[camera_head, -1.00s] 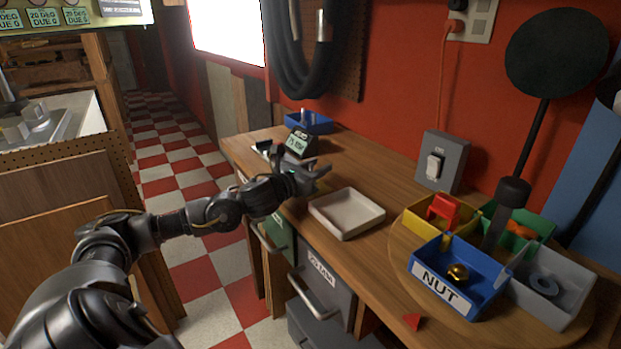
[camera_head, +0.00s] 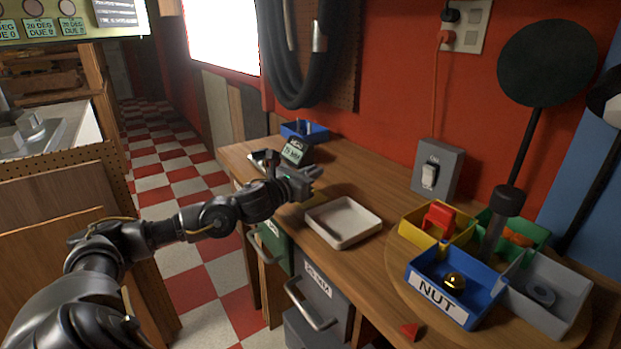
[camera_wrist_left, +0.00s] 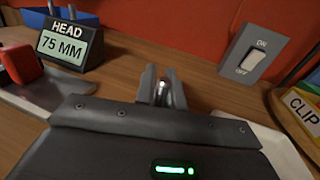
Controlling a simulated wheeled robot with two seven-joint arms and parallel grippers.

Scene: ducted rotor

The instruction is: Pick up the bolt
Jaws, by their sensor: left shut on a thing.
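My left gripper (camera_head: 312,176) is above the wooden bench, just behind and left of the white tray. In the left wrist view its two grey fingers (camera_wrist_left: 163,90) are closed around a small shiny metal piece (camera_wrist_left: 163,87), which looks like the bolt. Most of that piece is hidden by the fingers. In the head view the held piece is too small to make out. My right gripper is not in view.
The empty white tray (camera_head: 343,239) lies near the bench's front edge. A 75 MM display (camera_head: 296,151) and a blue bin (camera_head: 318,134) stand behind the gripper. A round turntable (camera_head: 402,262) with several coloured bins, including the blue NUT bin (camera_head: 482,301), is at right.

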